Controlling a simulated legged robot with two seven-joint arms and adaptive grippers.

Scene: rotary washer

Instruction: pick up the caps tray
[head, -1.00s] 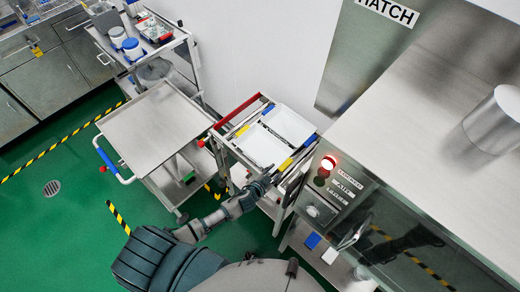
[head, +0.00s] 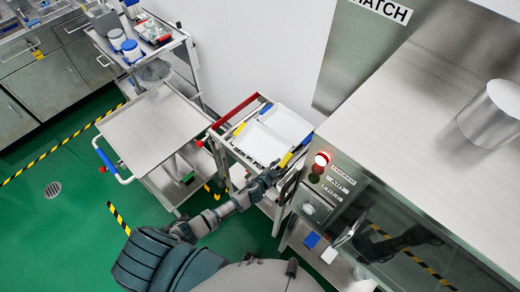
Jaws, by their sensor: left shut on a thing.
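Two shallow white trays lie side by side on the small metal cart with a red bar. The nearer white tray (head: 262,143) has yellow handles, one at its left end and one (head: 286,159) at its right end. The farther white tray (head: 288,122) has blue handles. No label shows which is the caps tray. My left gripper (head: 275,172) is at the right end of the nearer tray, shut on its yellow handle. The fingertips are small and dark, so the exact grip is hard to see. My right gripper is not in view.
An empty steel cart (head: 152,128) stands to the left. Behind it is a shelf cart with white, blue-lidded jars (head: 131,49). A steel machine (head: 400,130) with a lit red lamp (head: 321,159) stands close on the right of the trays. Open green floor lies at lower left.

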